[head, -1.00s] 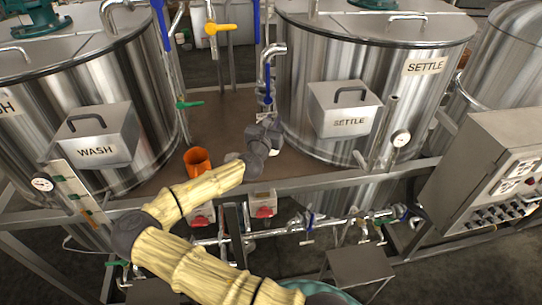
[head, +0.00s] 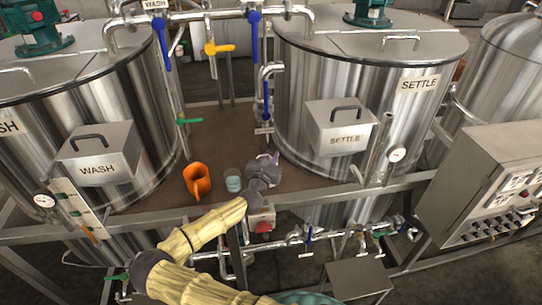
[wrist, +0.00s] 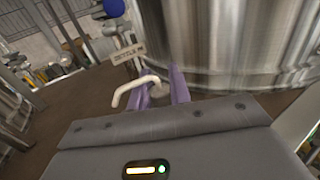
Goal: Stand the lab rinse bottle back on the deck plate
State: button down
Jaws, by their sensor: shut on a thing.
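My gripper (head: 270,160) is over the brown deck plate (head: 222,140) between the two tanks in the head view. In the wrist view its purple fingers (wrist: 162,84) are close together, with a cream bent tube (wrist: 135,90) beside the left finger. This tube looks like the spout of the lab rinse bottle, and the fingers are shut on the bottle. The bottle's body is hidden behind my gripper and wrist. I cannot tell whether its base touches the plate or whether it is upright.
The WASH tank (head: 140,115) and SETTLE tank (head: 300,100) flank the plate. A blue-handled valve pipe (head: 266,90) hangs behind. Bare plate lies behind the beaker.

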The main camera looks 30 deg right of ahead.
jog(key=c, duration=1.3)
grip_release()
jog(key=shift+f, duration=0.1)
jog(key=shift+a+f, duration=0.2)
jog(key=shift+f, duration=0.05)
jog(key=b+v, duration=0.7)
jog(key=v, duration=1)
jog(key=shift+r+b, duration=0.35)
jog(key=shift+r, duration=0.1)
jog(key=shift+s+a, duration=0.1)
